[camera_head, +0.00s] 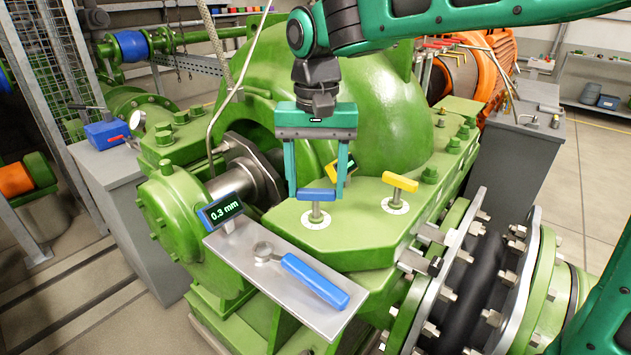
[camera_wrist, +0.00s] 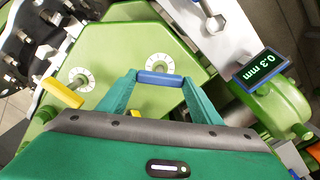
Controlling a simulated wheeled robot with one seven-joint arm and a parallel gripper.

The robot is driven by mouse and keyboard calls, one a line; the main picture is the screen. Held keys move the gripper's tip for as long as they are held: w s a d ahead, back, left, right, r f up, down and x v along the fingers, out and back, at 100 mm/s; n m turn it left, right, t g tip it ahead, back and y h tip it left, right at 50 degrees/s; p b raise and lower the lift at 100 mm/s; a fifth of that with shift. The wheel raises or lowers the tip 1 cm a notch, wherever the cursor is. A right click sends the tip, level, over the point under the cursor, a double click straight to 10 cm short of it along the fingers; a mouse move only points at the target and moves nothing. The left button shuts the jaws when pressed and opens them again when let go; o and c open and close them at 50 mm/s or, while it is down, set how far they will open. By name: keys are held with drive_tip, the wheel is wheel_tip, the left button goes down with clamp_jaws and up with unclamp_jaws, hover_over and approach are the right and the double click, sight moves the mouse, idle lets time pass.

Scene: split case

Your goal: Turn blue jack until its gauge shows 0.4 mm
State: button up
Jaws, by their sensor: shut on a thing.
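The blue jack (camera_head: 317,195) is a blue bar handle on a short stem above a white dial, on the green casing flange. It also shows in the wrist view (camera_wrist: 160,78). My gripper (camera_head: 318,193) points down at it and is shut on the blue handle, one finger at each end. The blue-framed gauge (camera_head: 220,210) reads 0.3 mm, and the same reading shows in the wrist view (camera_wrist: 262,66). The stem and dial below the handle are in view.
A yellow jack (camera_head: 400,182) stands to the right on the same flange. A yellow-framed gauge (camera_head: 340,167) is partly hidden behind my gripper. A metal plate (camera_head: 265,282) in front carries a blue-handled tool (camera_head: 315,280). Bolts (camera_head: 430,174) line the flange's right side.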

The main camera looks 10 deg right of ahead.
drive_tip(key=shift+w, duration=0.15)
drive_tip(key=o, duration=1.1)
drive_tip(key=shift+c, duration=0.2)
wheel_tip(320, 180, up, 11)
drive_tip(key=shift+f, duration=0.15)
drive_tip(key=s+d+f+m, duration=0.1)
drive_tip(key=s+d+f, duration=0.15)
drive_tip(key=d, duration=0.55)
drive_tip(key=s+d+f+m, duration=0.15)
drive_tip(key=d+f, duration=0.25)
drive_tip(key=d, duration=0.4)
drive_tip(key=s+d+f, duration=0.3)
drive_tip(key=d+f, duration=0.1)
drive_tip(key=d, duration=0.5)
drive_tip(key=s+d+f+m, duration=0.1)
drive_tip(key=s+d+f, duration=0.4)
drive_tip(key=s, duration=0.2)
drive_tip(key=s+d+f+m, duration=0.1)
drive_tip(key=s+d+f, duration=0.3)
drive_tip(key=s, duration=0.4)
drive_tip(key=shift+d+f, duration=0.35)
drive_tip(key=shift+f, duration=0.55)
